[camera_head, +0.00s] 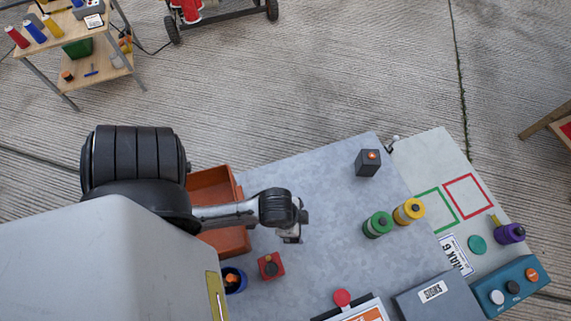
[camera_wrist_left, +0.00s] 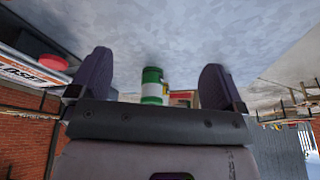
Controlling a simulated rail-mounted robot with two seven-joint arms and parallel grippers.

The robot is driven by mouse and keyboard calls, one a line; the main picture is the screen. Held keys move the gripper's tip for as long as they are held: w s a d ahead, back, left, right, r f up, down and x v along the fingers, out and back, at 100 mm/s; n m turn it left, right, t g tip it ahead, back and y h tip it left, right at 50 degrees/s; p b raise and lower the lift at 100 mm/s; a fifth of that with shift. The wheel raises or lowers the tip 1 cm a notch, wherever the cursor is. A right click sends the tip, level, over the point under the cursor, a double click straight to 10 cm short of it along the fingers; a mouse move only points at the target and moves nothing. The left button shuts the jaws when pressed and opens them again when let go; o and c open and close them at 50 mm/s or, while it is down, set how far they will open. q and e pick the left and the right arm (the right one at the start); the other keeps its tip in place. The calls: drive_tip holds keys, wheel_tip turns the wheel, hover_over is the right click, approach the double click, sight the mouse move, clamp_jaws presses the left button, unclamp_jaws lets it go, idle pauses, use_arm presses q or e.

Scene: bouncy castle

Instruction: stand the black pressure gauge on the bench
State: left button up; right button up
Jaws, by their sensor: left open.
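I cannot make out a pressure gauge for certain. A small black block (camera_head: 367,164) with an orange spot on top sits on the grey bench (camera_head: 330,170) near its far edge; no dial face shows on it. My left gripper (camera_head: 294,233) hangs over the bench's left part, to the left of a green can (camera_head: 377,225) and a yellow can (camera_head: 409,211). In the left wrist view my left gripper (camera_wrist_left: 156,62) has its fingers apart with nothing held. The green can (camera_wrist_left: 152,86) shows between them, some way beyond. My right gripper is not in view.
An orange-red tray (camera_head: 220,215) lies left of my gripper. A red box (camera_head: 271,265) and a blue round container (camera_head: 233,280) stand nearer. A red button (camera_head: 342,298) and a grey box (camera_head: 435,297) line the near edge. The bench's middle is clear.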

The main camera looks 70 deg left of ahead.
use_arm(q)
drive_tip(key=shift+s+a+r+n+y, duration=0.1)
drive_tip(key=shift+s+a+r+n, duration=0.1)
drive_tip(key=shift+s+n, duration=0.2)
drive_tip(key=shift+s+a+r+n+y, duration=0.15)
drive_tip(key=shift+s+a+n, duration=0.1)
drive_tip(key=shift+s, duration=0.2)
drive_tip(key=shift+s+a+r+n+y, duration=0.1)
drive_tip(key=shift+s+a+r+n, duration=0.1)
drive_tip(key=shift+s+n, duration=0.2)
